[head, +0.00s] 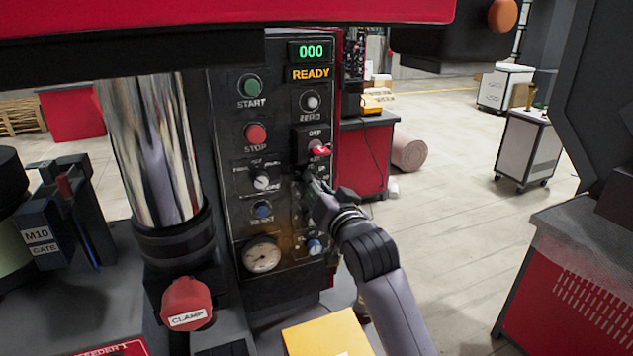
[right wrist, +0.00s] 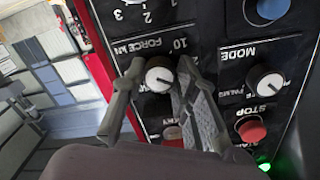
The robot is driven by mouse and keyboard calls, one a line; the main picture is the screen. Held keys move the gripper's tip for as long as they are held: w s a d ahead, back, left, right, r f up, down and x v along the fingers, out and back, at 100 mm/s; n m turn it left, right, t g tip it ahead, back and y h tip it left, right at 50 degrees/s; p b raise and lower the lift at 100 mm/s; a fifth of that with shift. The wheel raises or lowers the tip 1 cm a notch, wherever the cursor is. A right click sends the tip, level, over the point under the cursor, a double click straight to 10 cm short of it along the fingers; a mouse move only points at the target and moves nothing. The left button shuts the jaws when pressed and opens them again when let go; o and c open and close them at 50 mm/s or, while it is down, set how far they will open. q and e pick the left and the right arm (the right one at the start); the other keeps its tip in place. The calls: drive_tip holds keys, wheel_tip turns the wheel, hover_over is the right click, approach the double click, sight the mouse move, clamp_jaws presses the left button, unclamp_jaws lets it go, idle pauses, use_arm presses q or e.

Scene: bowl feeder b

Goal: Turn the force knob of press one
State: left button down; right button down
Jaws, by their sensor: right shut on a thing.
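The control panel (head: 232,218) of the press faces me in the head view, with a green "000" display (head: 311,52) and an orange "READY" display (head: 310,73). My right gripper (head: 314,184) reaches in from the lower right to the panel's right column, hiding what it holds there. In the right wrist view, the black force knob with a white cap (right wrist: 159,76) sits beside the "FORCE kN" label. My right gripper (right wrist: 160,66) is shut on this knob, one finger on each side. My left gripper is not in view.
A chrome column (head: 150,145) and red clamp knob (head: 187,303) stand left. Open floor lies right.

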drive_tip(key=shift+m+p, duration=0.45)
drive_tip(key=shift+m, duration=0.45)
drive_tip(key=c, duration=1.2)
unclamp_jaws()
drive_tip(key=shift+c, duration=0.2)
drive_tip(key=v, duration=1.2)
